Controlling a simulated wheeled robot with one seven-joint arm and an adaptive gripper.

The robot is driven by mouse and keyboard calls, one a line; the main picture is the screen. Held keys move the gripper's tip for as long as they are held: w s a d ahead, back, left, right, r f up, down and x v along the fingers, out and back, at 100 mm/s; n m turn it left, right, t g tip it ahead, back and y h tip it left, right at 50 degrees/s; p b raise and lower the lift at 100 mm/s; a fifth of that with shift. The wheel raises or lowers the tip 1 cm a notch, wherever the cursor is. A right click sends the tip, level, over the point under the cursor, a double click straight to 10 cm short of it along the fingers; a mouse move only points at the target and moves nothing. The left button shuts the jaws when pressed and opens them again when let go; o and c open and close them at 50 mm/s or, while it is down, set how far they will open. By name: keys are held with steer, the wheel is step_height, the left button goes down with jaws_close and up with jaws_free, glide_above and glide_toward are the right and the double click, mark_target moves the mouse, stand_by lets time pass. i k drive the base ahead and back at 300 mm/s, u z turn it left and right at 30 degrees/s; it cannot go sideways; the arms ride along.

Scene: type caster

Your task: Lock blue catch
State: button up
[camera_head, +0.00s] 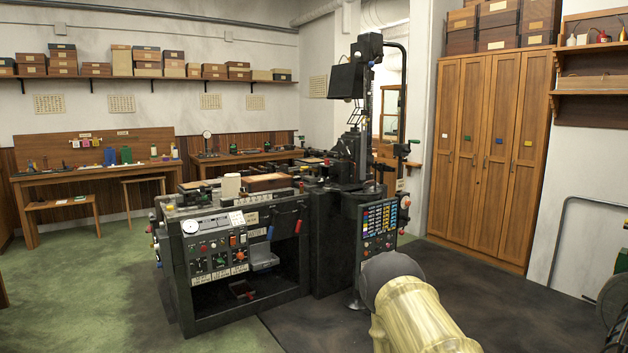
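No part is clearly recognisable as a blue catch from here. The dark type-casting machine (312,240) stands mid-picture. On its front, a small blue-tipped lever (270,232) shows beside a red-tipped one (298,227); whether the blue one is the catch, I cannot tell. A small blue plate (499,141) is on a door of the tall wooden cabinet (487,190) at right. A pale link of my arm enters at the bottom right of centre. My gripper is not in view.
A control panel (379,226) with coloured buttons is on the machine's right part. A workbench (95,177) with a stool (62,206) stands at left. Green floor (95,275) is clear at left; dark floor (490,295) is open before the cabinet. A wheel (612,298) is at the right edge.

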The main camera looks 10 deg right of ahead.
mark_target(372, 64)
steer(key=z, duration=0.1)
steer(key=i, duration=1.45)
steer(key=z, duration=0.35)
steer(key=i, duration=2.05)
steer(key=z, duration=0.5)
steer(key=i, duration=1.3)
steer(key=z, duration=0.05)
